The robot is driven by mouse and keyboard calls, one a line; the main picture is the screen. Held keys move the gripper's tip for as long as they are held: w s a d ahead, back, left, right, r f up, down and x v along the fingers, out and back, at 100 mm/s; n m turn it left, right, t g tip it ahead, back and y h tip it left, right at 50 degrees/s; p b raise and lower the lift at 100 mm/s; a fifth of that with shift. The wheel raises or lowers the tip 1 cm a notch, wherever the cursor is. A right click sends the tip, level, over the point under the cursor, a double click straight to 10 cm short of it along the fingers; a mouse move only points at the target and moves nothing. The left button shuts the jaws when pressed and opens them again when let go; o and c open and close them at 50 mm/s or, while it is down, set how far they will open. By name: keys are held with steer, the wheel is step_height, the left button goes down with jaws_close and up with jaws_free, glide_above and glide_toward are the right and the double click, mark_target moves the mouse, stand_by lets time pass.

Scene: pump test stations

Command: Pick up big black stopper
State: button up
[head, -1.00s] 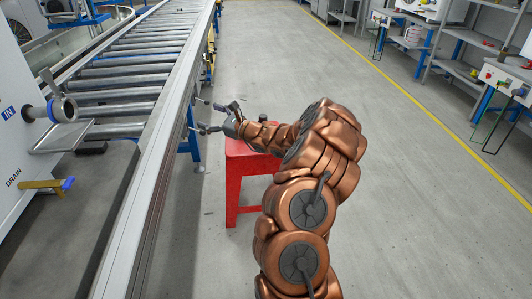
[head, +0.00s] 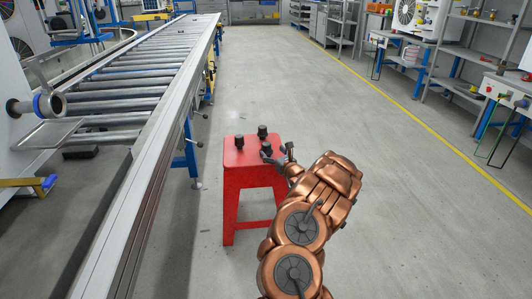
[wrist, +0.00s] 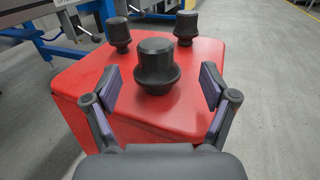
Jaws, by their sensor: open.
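Three black stoppers stand upright on a red stool. The one that looks biggest, the big black stopper (wrist: 156,66), is nearest my gripper in the wrist view. It has a wide cap and a narrower base; in the head view it is the front right one (head: 267,148). My gripper (wrist: 160,80) is open and empty, with its two fingers spread to the left and right, just short of this stopper. No contact shows. A smaller stopper (wrist: 118,33) stands behind to the left, and another (wrist: 186,27) behind to the right.
The red stool (head: 255,178) stands on open grey floor. A roller conveyor (head: 135,95) with a metal side rail runs along the left. Shelves and workbenches (head: 465,85) line the right, beyond a yellow floor line.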

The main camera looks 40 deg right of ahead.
mark_target(269, 150)
steer(key=x, duration=0.1)
steer(key=b+x, duration=0.1)
steer(key=shift+w+a, duration=0.15)
steer(key=shift+w, duration=0.2)
steer(key=shift+b+x, duration=0.55)
steer(key=shift+x, duration=0.55)
steer(key=shift+r, duration=0.15)
steer(key=c, duration=1.1)
steer(key=shift+o, duration=0.2)
